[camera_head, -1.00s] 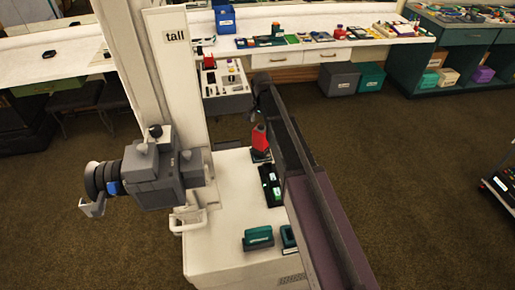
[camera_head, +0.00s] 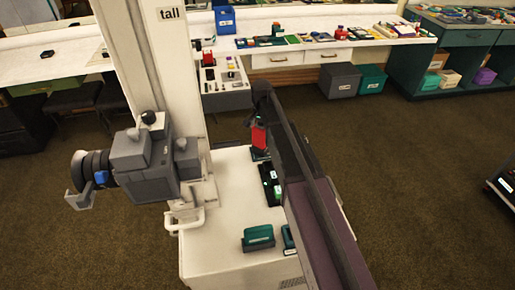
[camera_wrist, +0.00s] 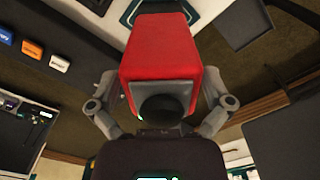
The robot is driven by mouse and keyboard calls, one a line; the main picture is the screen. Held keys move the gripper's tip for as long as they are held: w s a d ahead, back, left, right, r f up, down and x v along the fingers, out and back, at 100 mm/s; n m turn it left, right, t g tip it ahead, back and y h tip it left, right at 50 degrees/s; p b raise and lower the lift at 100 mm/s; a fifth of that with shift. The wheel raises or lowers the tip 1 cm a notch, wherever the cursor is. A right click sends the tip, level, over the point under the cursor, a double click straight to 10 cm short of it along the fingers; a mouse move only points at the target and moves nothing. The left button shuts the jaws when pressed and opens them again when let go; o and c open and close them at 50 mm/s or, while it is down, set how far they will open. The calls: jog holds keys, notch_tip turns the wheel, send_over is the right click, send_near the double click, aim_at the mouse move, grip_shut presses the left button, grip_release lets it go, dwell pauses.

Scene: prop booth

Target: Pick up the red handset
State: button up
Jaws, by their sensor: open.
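The red handset (camera_head: 259,136) stands upright on the white top of a stand in the head view, close beside my dark arm. Its foot is in a dark base. In the wrist view the handset (camera_wrist: 161,62) fills the upper middle, with a black knob at its near end and a small green light beside the knob. My gripper (camera_wrist: 160,92) is open, one grey finger on each side of the handset. Gaps show between the lower finger parts and the handset; whether the tips touch it I cannot tell. My gripper's fingers cannot be made out in the head view.
Near the handset on the white top (camera_head: 211,236) are a black tray of items (camera_head: 270,184) and a teal block (camera_head: 258,238). A tall white post rises at the left, with a grey bulky unit (camera_head: 146,165). A long counter (camera_head: 372,41) runs behind. Open floor lies right.

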dwell(0.6)
jog(key=c, duration=1.1)
jog(key=shift+r, duration=0.15)
notch_tip(320, 180, up, 10)
jog(key=p, duration=1)
jog(key=shift+f, duration=0.2)
jog(key=shift+w, duration=0.15)
dwell(0.5)
